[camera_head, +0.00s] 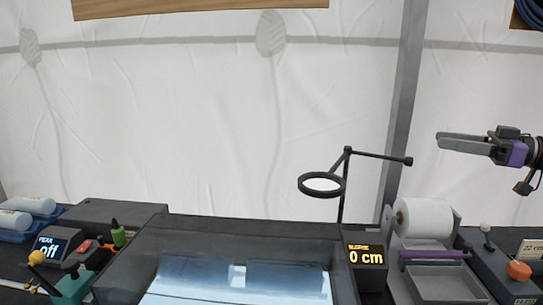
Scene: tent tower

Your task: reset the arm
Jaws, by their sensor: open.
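My gripper (440,140) is at the upper right, held in the air in front of the white tent wall. Its grey fingers point left and nothing shows between them. The fingers are seen nearly side-on. Its purple-banded wrist reaches in from the right edge. It is above and apart from the bench equipment.
A black ring on a stand (321,185) rises mid-right, left of my gripper. Below are a white paper roll (424,218), a display reading 0 cm (366,256) and an orange knob (518,270). A glass-topped case (235,245) fills the centre. A grey pole (405,100) stands behind.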

